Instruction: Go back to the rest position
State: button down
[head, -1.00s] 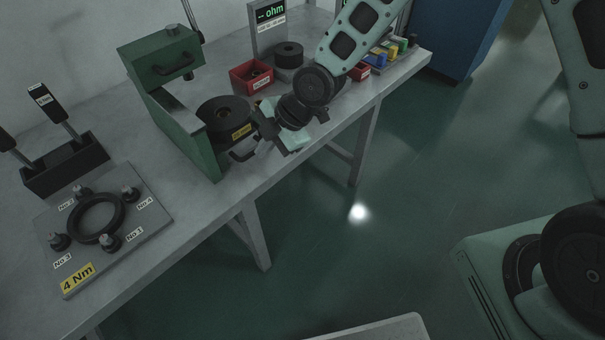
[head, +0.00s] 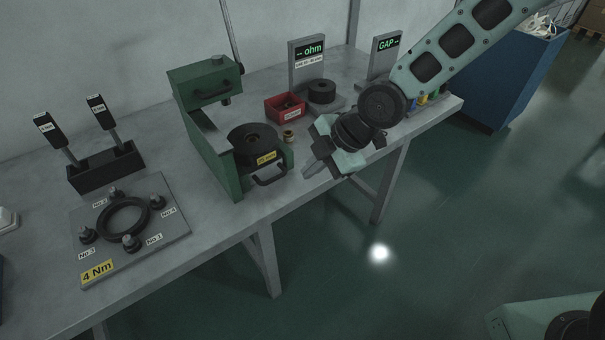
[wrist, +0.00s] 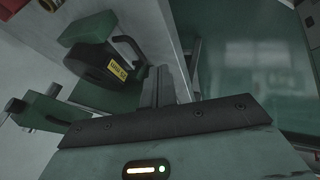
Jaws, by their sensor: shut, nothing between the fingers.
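My gripper (head: 309,168) is shut and empty. It hangs near the front edge of the workbench, to the right of the green press and apart from it, with its fingers toward the press. In the wrist view its two fingers (wrist: 160,86) lie together. The green press (head: 218,150) stands on the bench. It holds a round black die (head: 254,138) with a yellow label and has a dark front handle (head: 271,176). In the wrist view the black die (wrist: 102,72) shows at upper left, clear of the fingers.
The grey workbench (head: 215,212) carries a fixture plate with a black ring (head: 122,218), two tools in a black holder (head: 105,168), a red bin (head: 285,107), a small brass-coloured part (head: 289,136) and an ohm display (head: 306,60). A blue cabinet (head: 510,75) stands right. Open floor lies in front.

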jog(key=s+d+r+m+h, duration=0.2)
jog(key=s+d+r+m, duration=0.1)
jog(key=s, duration=0.4)
jog(key=s+d+r+m+g+h, duration=0.1)
jog(key=s+d+r+m+h, duration=0.1)
jog(key=s+d+r+m, duration=0.2)
jog(key=s+d+r+m+h, duration=0.1)
jog(key=s+d+r+m, duration=0.2)
jog(key=s+m, duration=0.6)
notch_tip(320, 180, up, 2)
jog(key=shift+s+d+g+h, duration=0.15)
jog(key=shift+s+g+h, duration=0.25)
jog(key=shift+s, duration=0.75)
